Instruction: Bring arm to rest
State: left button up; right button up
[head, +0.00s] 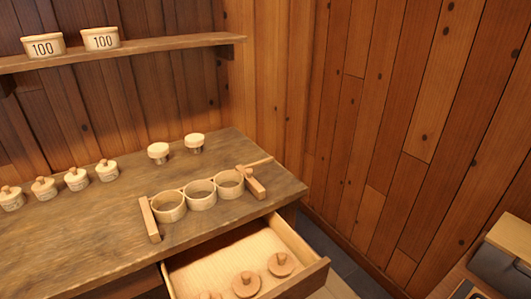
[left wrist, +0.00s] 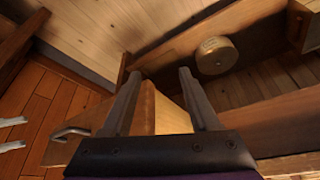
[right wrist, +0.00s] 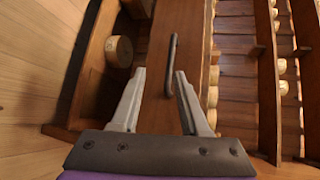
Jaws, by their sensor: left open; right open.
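My left gripper (left wrist: 158,78) shows in the left wrist view, open, with nothing between its fingers. Behind its fingers are a wooden block or drawer front with a metal handle (left wrist: 72,132) and a pale round piece (left wrist: 215,55). My right gripper (right wrist: 160,75) shows in the right wrist view, open and empty. A dark bar handle (right wrist: 171,65) on a wooden front appears beyond and between its fingertips; I cannot tell the gap. Neither gripper can be made out in the head view.
An open drawer (head: 310,277) with knobbed lids (head: 281,265) juts from the bench (head: 100,235). On the bench stand a three-ring holder (head: 200,194), several knobbed pots (head: 76,179) and two capped jars (head: 194,143). A shelf (head: 150,47) holds two tubs (head: 101,38) marked 100.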

jog(key=s+d+f+n+t+h, duration=0.15)
jog(key=s+d+n+h, duration=0.35)
jog(key=s+h, duration=0.65)
pick_arm(q)
notch_tip(320, 180, up, 19)
jog(key=w+p, duration=0.2)
jog(key=p, duration=1.4)
jog(key=shift+f+t+p, duration=0.2)
jog(key=shift+t+p, duration=0.1)
jog(key=shift+t, duration=0.1)
pick_arm(e)
jog(key=w+r+h, duration=0.1)
jog(key=w+r, duration=0.1)
jog(key=r, duration=0.7)
jog(key=w+r+h, duration=0.2)
jog(key=r, duration=0.7)
jog(key=shift+w+a, duration=0.15)
jog(key=shift+w, duration=0.1)
pick_arm(q)
jog(key=shift+s, duration=0.15)
pick_arm(e)
jog(key=shift+s, duration=0.2)
jog(key=shift+w, duration=0.1)
